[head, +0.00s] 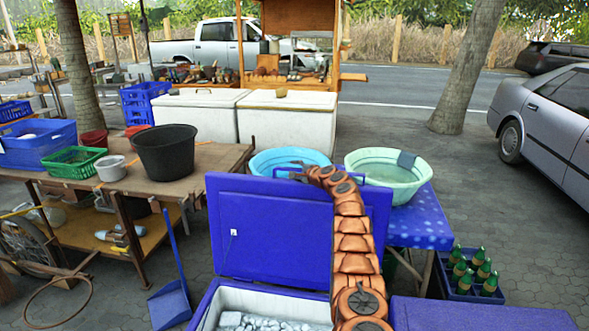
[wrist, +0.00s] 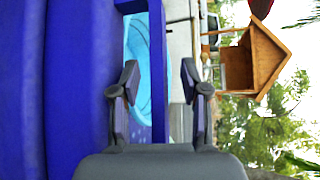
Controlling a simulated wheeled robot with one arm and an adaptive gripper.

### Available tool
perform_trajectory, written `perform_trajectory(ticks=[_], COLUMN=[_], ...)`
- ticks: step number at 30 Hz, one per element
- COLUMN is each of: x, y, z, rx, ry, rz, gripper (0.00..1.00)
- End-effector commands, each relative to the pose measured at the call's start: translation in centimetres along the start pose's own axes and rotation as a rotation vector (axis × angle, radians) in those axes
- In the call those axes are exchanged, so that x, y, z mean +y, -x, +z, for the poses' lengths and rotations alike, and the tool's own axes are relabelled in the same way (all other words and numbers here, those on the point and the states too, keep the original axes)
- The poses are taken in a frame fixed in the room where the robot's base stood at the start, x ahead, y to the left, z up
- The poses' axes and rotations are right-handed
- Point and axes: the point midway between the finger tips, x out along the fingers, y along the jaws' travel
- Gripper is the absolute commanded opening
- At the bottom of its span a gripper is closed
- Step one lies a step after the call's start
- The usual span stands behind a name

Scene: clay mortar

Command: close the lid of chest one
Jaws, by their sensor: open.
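An open blue chest (head: 212,308) stands at the bottom middle of the head view, with pale, ice-like lumps inside. Its blue lid (head: 265,235) stands raised at the back. No label shows which chest is chest one.
Another blue chest top (head: 480,315) lies flat at the bottom right. Behind the lid are a light blue basin (head: 272,162) and a green basin (head: 405,192) on a blue table. A bottle crate (head: 468,280) stands right, and a wooden table (head: 210,160) left.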

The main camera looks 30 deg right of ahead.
Motion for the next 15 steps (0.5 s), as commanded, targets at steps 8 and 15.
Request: perform_trajectory(ticks=[8, 15], x=[0.08, 0.09], y=[-0.08, -0.1], z=[0.15, 0.18], rx=[-0.003, -0.003], ry=[0.002, 0.001], rz=[0.001, 0.002], gripper=[0.44, 0.19])
